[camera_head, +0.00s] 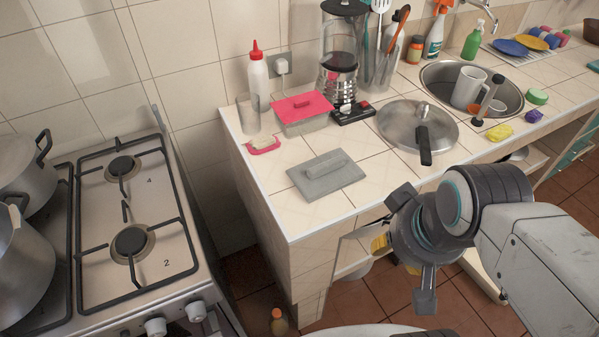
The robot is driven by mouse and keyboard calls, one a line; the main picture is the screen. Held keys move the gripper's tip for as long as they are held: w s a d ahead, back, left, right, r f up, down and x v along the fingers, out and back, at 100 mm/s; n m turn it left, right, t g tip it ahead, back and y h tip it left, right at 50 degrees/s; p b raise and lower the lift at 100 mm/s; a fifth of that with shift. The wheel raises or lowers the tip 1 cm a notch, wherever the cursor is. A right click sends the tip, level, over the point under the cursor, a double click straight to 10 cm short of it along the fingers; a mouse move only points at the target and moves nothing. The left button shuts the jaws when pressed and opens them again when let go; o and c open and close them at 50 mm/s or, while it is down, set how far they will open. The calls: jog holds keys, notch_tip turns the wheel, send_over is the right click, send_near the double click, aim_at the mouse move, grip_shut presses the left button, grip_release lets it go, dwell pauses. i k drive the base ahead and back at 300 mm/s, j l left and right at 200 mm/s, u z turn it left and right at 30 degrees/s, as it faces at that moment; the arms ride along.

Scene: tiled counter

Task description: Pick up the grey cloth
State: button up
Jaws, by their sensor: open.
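A flat grey rectangular piece (312,184) with a raised roll along its middle lies on the tiled counter near its front left corner. It is the only thing there that fits the grey cloth, though its shape also resembles a lid with a handle. Nothing covers it. My gripper (413,247) is in front of the counter edge, to the right of and lower in the picture than the grey piece. Its fingers are spread open and nothing is seen between them. It is apart from the grey piece.
A stove (150,205) stands left, across a gap.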

aim_at(324, 174)
jog(key=i+l+u, duration=0.1)
jog(key=u, duration=0.35)
jog(key=l+u, duration=0.15)
jog(key=u, duration=0.35)
jog(key=i+l+u, duration=0.1)
jog(key=u, duration=0.35)
jog(key=l+u, duration=0.3)
jog(key=u, duration=0.2)
jog(key=l+u, duration=0.15)
jog(key=u, duration=0.3)
jog(key=k+l+u, duration=0.1)
jog(key=u, duration=0.35)
jog(key=l+u, duration=0.2)
jog(key=u, duration=0.3)
jog(key=k+l+u, duration=0.1)
jog(key=u, duration=0.35)
jog(key=k, duration=0.05)
